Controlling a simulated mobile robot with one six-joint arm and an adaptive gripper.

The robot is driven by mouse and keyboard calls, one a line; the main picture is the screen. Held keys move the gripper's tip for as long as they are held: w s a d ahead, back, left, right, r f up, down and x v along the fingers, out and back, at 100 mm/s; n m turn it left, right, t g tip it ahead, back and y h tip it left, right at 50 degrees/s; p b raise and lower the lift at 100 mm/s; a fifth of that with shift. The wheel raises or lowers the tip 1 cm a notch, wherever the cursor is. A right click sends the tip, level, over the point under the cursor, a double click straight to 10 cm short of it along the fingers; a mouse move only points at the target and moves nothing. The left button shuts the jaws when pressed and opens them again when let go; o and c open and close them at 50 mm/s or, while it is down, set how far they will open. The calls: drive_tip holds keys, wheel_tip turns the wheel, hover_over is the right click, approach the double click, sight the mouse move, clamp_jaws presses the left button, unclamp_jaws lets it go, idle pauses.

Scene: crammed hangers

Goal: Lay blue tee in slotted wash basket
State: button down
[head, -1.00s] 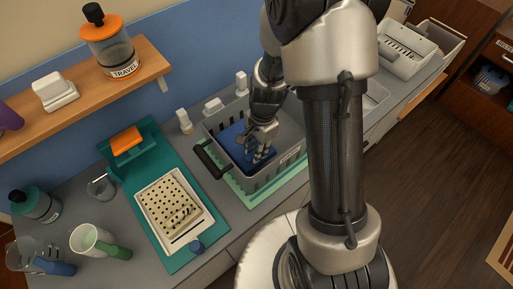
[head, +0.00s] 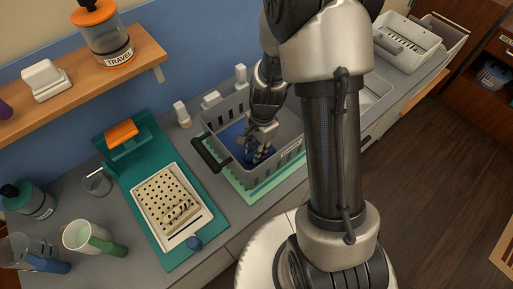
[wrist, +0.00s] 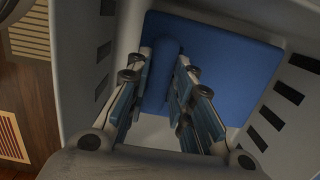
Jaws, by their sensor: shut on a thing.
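The blue tee (head: 233,134) is a folded flat blue piece inside the grey slotted wash basket (head: 292,154). My gripper (head: 258,154) reaches down into the basket and is shut on a raised ridge of the tee. In the wrist view the tee (wrist: 225,58) lies flat and wide beyond the fingers, with its ridge between the fingertips (wrist: 163,75). The slotted basket walls (wrist: 290,92) stand on both sides. Whether the tee's underside touches the basket floor cannot be told.
The basket stands on a pale green mat (head: 248,192), with a dark handle (head: 208,156) at its left. A teal board (head: 160,248) with a perforated tray (head: 172,203) lies left. Small white bottles (head: 181,112) stand behind. A wooden shelf (head: 85,83) overhangs the back left.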

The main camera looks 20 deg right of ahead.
drive_tip(key=shift+f+b, duration=0.6)
drive_tip(key=shift+f, duration=0.3)
drive_tip(key=c, duration=1.3)
unclamp_jaws()
drive_tip(key=shift+r, duration=0.1)
drive_tip(key=r+p, duration=0.2)
drive_tip(key=r, duration=0.4)
drive_tip(key=d+r+p, duration=0.1)
drive_tip(key=r+p, duration=0.1)
drive_tip(key=r, duration=0.4)
drive_tip(key=r+p, duration=0.2)
drive_tip(key=r, duration=0.5)
drive_tip(key=shift+w+d, duration=0.15)
drive_tip(key=shift+d, duration=0.05)
